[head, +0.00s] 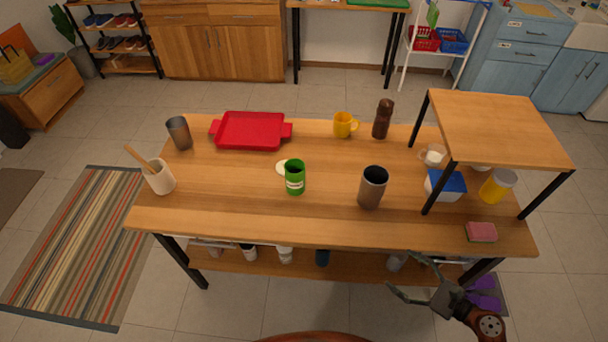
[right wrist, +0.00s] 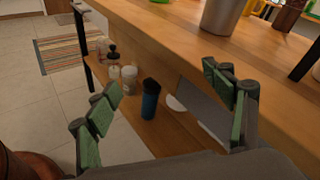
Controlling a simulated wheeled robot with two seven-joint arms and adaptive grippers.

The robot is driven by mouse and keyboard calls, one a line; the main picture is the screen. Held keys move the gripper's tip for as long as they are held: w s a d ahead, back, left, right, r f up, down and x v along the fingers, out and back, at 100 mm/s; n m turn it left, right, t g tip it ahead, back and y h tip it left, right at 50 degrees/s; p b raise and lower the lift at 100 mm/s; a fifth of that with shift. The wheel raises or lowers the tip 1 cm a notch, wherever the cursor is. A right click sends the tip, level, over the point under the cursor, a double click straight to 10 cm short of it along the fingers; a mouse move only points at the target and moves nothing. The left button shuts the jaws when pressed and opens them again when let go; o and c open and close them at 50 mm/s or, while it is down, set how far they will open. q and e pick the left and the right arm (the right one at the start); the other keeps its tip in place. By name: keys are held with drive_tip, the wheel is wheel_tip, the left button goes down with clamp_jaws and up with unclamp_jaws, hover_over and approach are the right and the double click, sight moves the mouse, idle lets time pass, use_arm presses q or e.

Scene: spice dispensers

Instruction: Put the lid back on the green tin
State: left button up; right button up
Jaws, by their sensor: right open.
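The green tin (head: 295,178) stands upright near the middle of the wooden table, with a pale label and a dark open top. A flat cream disc (head: 283,168), which looks like the lid, lies on the table just behind and left of the tin, partly hidden by it. My right gripper (head: 418,280) is open and empty in front of the table's front edge, to the right of the tin and lower than the tabletop. In the right wrist view its fingers (right wrist: 170,102) are spread wide with nothing between them. My left gripper is not in view.
A grey metal cup (head: 372,188) stands right of the tin. A red tray (head: 250,131), yellow mug (head: 344,125) and brown pepper mill (head: 383,119) are behind. A raised wooden shelf (head: 500,128) covers the right end. The table's front middle is clear.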

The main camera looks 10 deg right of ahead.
drive_tip(key=s+d+f+n+g+h, duration=0.1)
drive_tip(key=d+f+h, duration=0.1)
drive_tip(key=f, duration=0.6)
drive_tip(key=s+d+f+g+h, duration=0.1)
drive_tip(key=s+d+f, duration=0.15)
drive_tip(key=f, duration=0.55)
drive_tip(key=s+d+f+n+h, duration=0.1)
drive_tip(key=d+f+h, duration=0.15)
drive_tip(key=f, duration=0.45)
drive_tip(key=s+f+n+g+h, duration=0.1)
drive_tip(key=s+f+n+g, duration=0.1)
drive_tip(key=s+f, duration=0.55)
drive_tip(key=s+f+n+g+h, duration=0.1)
drive_tip(key=s+f+n+g, duration=0.2)
drive_tip(key=f, duration=0.8)
drive_tip(key=s+a+f+n+g, duration=0.1)
drive_tip(key=s+a+f+n, duration=0.2)
drive_tip(key=s, duration=0.6)
drive_tip(key=s+a+f+n+g+h, duration=0.1)
drive_tip(key=s+a+f+n+g, duration=0.1)
drive_tip(key=s+f+n, duration=0.6)
drive_tip(key=s+a+f+n+g, duration=0.2)
drive_tip(key=s+f+n, duration=0.4)
drive_tip(key=s, duration=0.4)
drive_tip(key=shift+s+a+f+n, duration=0.2)
drive_tip(key=shift+s+a+n, duration=0.05)
drive_tip(key=shift+a+n, duration=0.6)
drive_tip(key=shift+h, duration=0.25)
